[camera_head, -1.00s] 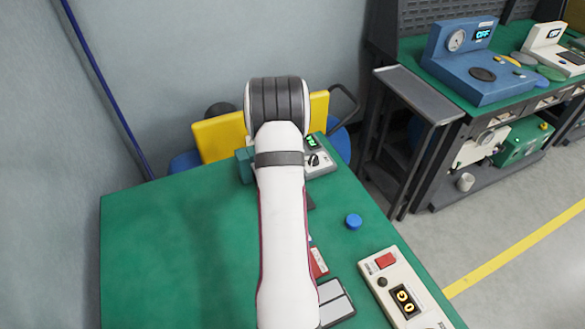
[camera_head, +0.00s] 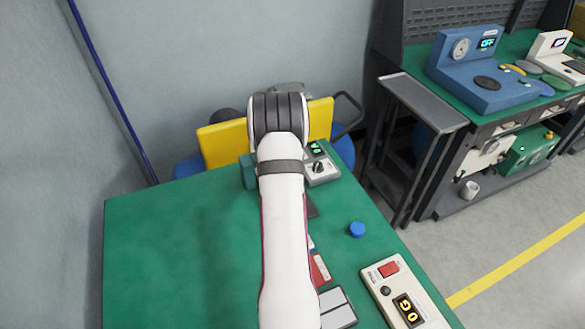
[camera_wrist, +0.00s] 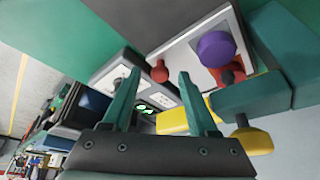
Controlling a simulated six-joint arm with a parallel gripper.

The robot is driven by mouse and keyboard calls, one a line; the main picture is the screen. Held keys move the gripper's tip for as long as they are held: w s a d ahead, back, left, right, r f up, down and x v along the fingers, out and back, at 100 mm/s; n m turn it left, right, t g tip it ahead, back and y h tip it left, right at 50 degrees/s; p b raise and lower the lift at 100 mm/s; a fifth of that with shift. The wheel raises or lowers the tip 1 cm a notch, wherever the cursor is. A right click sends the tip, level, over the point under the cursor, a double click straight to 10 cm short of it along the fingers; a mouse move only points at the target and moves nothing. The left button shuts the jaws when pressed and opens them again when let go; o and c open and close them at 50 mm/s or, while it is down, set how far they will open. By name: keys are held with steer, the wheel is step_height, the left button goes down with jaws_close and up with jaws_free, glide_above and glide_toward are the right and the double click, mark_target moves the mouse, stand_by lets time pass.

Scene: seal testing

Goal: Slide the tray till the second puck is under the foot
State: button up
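My gripper (camera_wrist: 159,74) shows in the wrist view as two green fingers, open and apart. A red knob (camera_wrist: 160,72) appears between the fingertips, at the edge of a white plate that looks like the tray (camera_wrist: 187,58). I cannot tell whether the fingers touch it. A purple round puck (camera_wrist: 216,48) is on the plate's right part. A red piece (camera_wrist: 235,75) is partly hidden beside it; I cannot tell if it is another puck. The foot cannot be made out with certainty. In the head view my arm hides the gripper and tray.
A box with a green display (camera_head: 320,165) stands at the bench's far edge, before a yellow board (camera_head: 222,143). A blue round piece (camera_head: 356,229) and a control box (camera_head: 405,298) with a red button are at right. The green bench (camera_head: 180,250) is clear at left.

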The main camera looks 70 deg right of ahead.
steer(key=shift+r, duration=0.1)
steer(key=v, duration=1.5)
steer(key=shift+a+r, duration=0.25)
steer(key=s+d+m+t+y, duration=0.4)
steer(key=s+d+m, duration=0.3)
steer(key=m, duration=1.1)
steer(key=x, duration=1.5)
steer(key=shift+w+a+f, duration=0.25)
steer(key=shift+w, duration=0.3)
